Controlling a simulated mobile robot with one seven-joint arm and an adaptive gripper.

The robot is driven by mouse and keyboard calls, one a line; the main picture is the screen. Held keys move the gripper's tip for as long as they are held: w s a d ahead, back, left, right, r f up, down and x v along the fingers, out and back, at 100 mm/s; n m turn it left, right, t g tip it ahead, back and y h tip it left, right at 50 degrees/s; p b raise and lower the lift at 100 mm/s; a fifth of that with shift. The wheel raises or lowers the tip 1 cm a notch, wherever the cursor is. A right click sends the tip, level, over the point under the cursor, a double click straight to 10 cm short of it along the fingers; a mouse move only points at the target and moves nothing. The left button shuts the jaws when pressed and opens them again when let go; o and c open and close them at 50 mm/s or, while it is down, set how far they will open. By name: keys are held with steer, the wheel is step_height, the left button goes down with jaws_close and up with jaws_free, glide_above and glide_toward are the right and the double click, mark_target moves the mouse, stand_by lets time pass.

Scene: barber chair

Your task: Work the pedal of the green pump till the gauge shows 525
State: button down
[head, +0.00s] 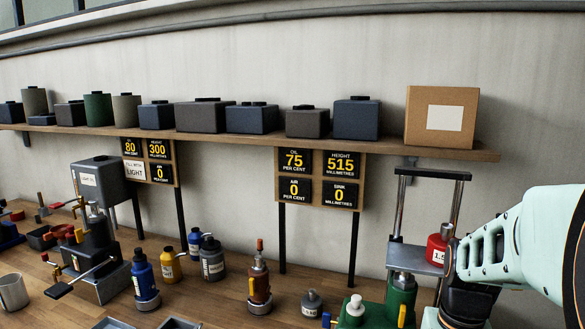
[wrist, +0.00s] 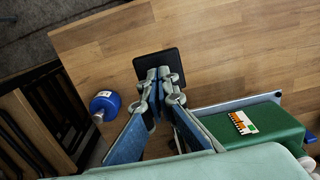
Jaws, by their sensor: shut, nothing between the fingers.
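The green pump (head: 400,293) stands at the lower right of the head view, partly cut off by the frame. Its green base (wrist: 245,133) also shows in the wrist view, with a small striped label on top. A dark, flat pedal pad (wrist: 172,62) lies over the wood, just beyond my fingertips. My gripper (wrist: 163,72) is shut and empty, its tips overlapping the pad's near edge; I cannot tell whether they touch it. The gauge board (head: 319,178) reads height 515 millimetres, oil 75 per cent, air 0 and sink 0. My fingers are not visible in the head view.
A red weight (head: 437,247) sits on the lift platform above the pump, beside my arm. A blue bottle (wrist: 104,105) stands left of my gripper. Several bottles and another pump (head: 97,255) fill the bench to the left. The wood beyond the pad is clear.

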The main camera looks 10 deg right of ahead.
steer(key=shift+f, duration=0.1)
steer(key=shift+w+f+b, duration=0.15)
steer(key=shift+f+b, duration=1.85)
steer(key=shift+f, duration=0.3)
steer(key=r+p, duration=0.4)
steer(key=r, duration=0.1)
steer(key=shift+s, duration=0.2)
steer(key=shift+f, duration=0.15)
step_height(320, 180, up, 6)
steer(key=p, duration=0.5)
steer(key=shift+w, duration=0.1)
steer(key=shift+d+f, duration=0.1)
